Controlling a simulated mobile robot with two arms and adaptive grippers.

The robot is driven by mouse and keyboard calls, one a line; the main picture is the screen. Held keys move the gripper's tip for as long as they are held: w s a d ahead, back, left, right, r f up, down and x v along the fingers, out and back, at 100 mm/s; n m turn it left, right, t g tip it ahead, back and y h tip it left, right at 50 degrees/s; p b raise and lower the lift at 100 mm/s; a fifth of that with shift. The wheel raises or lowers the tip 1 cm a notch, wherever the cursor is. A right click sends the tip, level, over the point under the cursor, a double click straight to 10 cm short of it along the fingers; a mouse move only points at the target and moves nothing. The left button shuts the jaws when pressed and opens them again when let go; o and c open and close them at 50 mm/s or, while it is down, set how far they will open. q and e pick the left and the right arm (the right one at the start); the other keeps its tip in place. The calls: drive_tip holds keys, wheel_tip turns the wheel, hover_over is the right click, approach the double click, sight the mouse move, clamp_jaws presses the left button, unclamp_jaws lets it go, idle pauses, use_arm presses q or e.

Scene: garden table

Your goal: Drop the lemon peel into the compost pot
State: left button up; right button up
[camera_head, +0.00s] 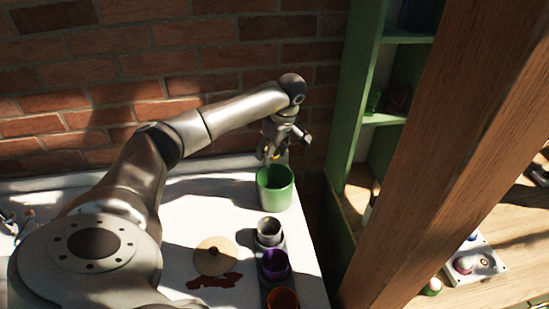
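The green pot (275,194), which I take for the compost pot, stands upright and open near the back right corner of the white table. My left gripper (270,155) points down just above the pot's back rim. A small yellow piece (269,158), which looks like the lemon peel, shows between its fingertips. The gripper looks shut on it, though the fingers are small and partly in shadow. The inside bottom of the pot is hidden. My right gripper is not in view.
A tray with a grey cup (269,232), a purple cup (274,264) and an orange-red cup (282,299) stands in front of the pot. A round tan lid (214,256) lies left of it. A brick wall (150,60) rises behind; a green shelf (358,120) stands right.

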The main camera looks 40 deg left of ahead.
sight(272, 166)
use_arm(q)
drive_tip(key=shift+s+d+f+b, duration=0.25)
drive_tip(key=shift+s+f+b, duration=0.05)
drive_tip(key=shift+f+b, duration=0.25)
drive_tip(key=shift+s+d+f+b, duration=0.25)
drive_tip(key=shift+f+b, duration=0.2)
drive_tip(key=shift+b, duration=0.05)
drive_tip(key=x, duration=0.1)
drive_tip(key=b+x, duration=0.2)
drive_tip(key=shift+w+d+f, duration=0.2)
drive_tip(key=shift+w+f, duration=0.05)
drive_tip(key=shift+f, duration=0.05)
drive_tip(key=o, duration=0.5)
drive_tip(key=shift+c, duration=0.2)
drive_tip(key=o, duration=0.4)
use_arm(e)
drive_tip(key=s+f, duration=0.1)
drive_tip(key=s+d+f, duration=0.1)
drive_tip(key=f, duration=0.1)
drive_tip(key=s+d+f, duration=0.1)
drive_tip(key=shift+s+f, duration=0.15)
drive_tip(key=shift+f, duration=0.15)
use_arm(q)
drive_tip(key=shift+r, duration=0.15)
drive_tip(key=v, duration=1.2)
drive_tip(key=shift+d, duration=0.1)
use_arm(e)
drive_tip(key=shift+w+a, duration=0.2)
